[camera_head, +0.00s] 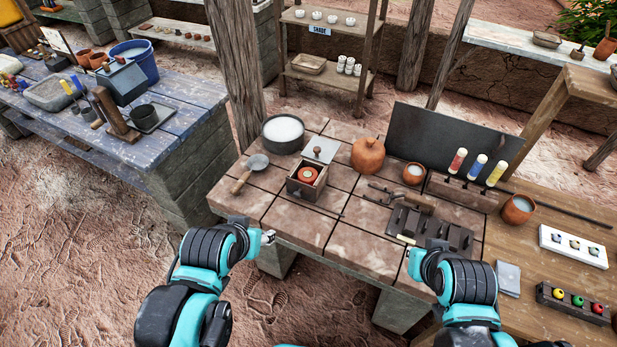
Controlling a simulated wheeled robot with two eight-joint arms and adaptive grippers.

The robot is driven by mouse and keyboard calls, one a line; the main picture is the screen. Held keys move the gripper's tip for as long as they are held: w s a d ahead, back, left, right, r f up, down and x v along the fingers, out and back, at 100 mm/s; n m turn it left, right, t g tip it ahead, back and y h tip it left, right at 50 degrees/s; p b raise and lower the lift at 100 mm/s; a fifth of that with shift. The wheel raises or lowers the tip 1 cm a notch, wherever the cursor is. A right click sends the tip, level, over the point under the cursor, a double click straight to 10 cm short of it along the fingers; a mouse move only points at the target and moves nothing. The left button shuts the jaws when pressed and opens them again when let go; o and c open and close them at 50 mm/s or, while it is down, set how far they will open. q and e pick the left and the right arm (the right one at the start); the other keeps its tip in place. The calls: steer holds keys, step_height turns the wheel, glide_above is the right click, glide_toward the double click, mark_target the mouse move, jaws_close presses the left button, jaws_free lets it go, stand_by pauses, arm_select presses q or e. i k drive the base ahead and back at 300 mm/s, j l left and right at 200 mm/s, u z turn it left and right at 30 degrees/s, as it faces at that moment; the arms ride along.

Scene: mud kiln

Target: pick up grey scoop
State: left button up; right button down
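A scoop with a round grey bowl (257,162) and a brown handle lies at the left end of the brick-topped table (305,225), its handle pointing toward the front left. My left gripper (268,237) is at the table's front left edge, nearer to me than the scoop and apart from it. My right gripper (411,262) is at the front edge further right, below the dark slotted block (432,229). Both grippers look empty. Their fingers are small and mostly hidden by the wrists, so their opening is unclear.
Right of the scoop are a pot of white material (283,131), an open wooden box (307,183) and a clay jar (368,154). A wooden post (243,75) stands behind the table. A blue table (185,100) is at left. Bare brick lies in front of the scoop.

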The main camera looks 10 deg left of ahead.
mark_target(257, 163)
steer(key=j+z, duration=0.35)
steer(key=j, duration=0.2)
steer(key=j+z, duration=0.35)
steer(key=j, duration=0.2)
steer(key=k+j+z, duration=0.2)
steer(key=j+z, duration=0.15)
steer(key=j, duration=0.15)
